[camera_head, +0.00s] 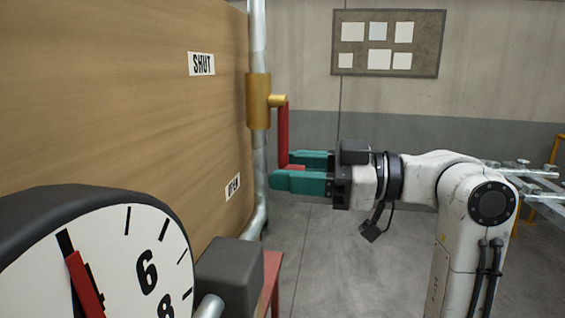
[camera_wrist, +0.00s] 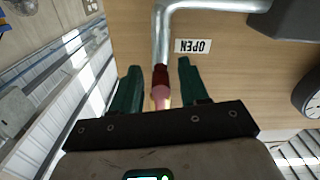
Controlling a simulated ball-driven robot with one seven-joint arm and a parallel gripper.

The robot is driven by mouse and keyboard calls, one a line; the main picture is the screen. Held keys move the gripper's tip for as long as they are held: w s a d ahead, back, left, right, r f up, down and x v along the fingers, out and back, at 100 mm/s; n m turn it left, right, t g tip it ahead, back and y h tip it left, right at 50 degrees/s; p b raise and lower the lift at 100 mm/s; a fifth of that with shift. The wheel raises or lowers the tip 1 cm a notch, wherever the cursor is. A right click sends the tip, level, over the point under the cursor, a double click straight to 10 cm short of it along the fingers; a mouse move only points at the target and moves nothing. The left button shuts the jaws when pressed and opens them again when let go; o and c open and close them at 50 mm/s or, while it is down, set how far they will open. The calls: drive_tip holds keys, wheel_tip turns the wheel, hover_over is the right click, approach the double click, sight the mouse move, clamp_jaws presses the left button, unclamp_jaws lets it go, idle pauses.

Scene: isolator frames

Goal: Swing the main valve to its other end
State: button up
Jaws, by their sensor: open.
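The main valve has a brass body (camera_head: 259,100) on a vertical grey pipe, with a red lever (camera_head: 283,130) hanging straight down from its brass stem. The lever's lower end bends out towards my gripper (camera_head: 282,168). In the wrist view the lever (camera_wrist: 161,77) shows end-on between the green fingers of my gripper (camera_wrist: 159,66). The gripper is open, one finger on each side of the lever, with gaps visible on both sides. The SHUT label (camera_head: 201,64) is on the wooden panel above. The OPEN label (camera_head: 232,187) is lower down, and also shows in the wrist view (camera_wrist: 193,46).
The wooden panel (camera_head: 120,90) fills the left. A large dial gauge (camera_head: 120,250) and a dark grey box (camera_head: 229,275) stand in front of it at lower left. A metal rack (camera_head: 525,170) is at the far right. The floor (camera_head: 335,265) below my arm looks clear.

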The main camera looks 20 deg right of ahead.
drive_tip(key=shift+x, duration=0.85)
clamp_jaws()
